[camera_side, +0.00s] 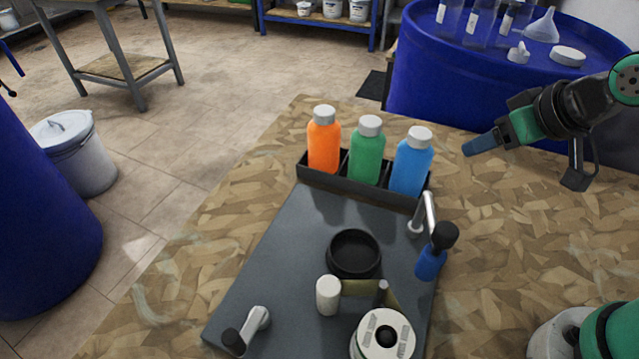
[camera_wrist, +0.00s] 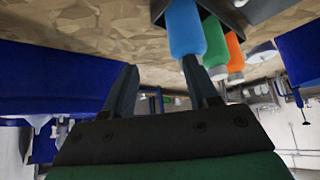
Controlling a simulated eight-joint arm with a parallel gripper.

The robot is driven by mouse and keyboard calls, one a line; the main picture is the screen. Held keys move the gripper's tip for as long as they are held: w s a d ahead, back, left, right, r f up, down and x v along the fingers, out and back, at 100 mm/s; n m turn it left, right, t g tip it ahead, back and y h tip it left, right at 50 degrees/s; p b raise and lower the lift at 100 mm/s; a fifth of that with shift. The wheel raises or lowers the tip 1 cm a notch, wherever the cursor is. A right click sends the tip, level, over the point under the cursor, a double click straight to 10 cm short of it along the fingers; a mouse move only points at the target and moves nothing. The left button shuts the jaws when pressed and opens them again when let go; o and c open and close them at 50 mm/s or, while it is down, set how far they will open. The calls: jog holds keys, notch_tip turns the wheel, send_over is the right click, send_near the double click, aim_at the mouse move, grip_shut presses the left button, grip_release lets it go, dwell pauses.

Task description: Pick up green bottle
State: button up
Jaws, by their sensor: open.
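The green bottle (camera_side: 367,152) has a grey-white cap and stands upright in the middle of a black rack (camera_side: 360,188), between the orange bottle (camera_side: 323,140) and the blue bottle (camera_side: 411,163). The rack hides its base. In the wrist view, which looks upside down, the green bottle (camera_wrist: 214,42) is partly hidden behind the blue bottle (camera_wrist: 184,28). My gripper (camera_side: 468,149) is to the right of the rack in the side view, apart from the bottles. In the wrist view its two fingers (camera_wrist: 159,64) are spread, with nothing between them.
A dark grey board (camera_side: 290,250) in front of the rack carries a black round dish (camera_side: 354,254), a white cylinder (camera_side: 328,295), a white roll (camera_side: 384,335) and handled clamps. Large blue drums (camera_side: 440,75) stand at the back right and left.

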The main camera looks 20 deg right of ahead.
jog(key=shift+o, duration=0.2)
jog(key=o, duration=0.4)
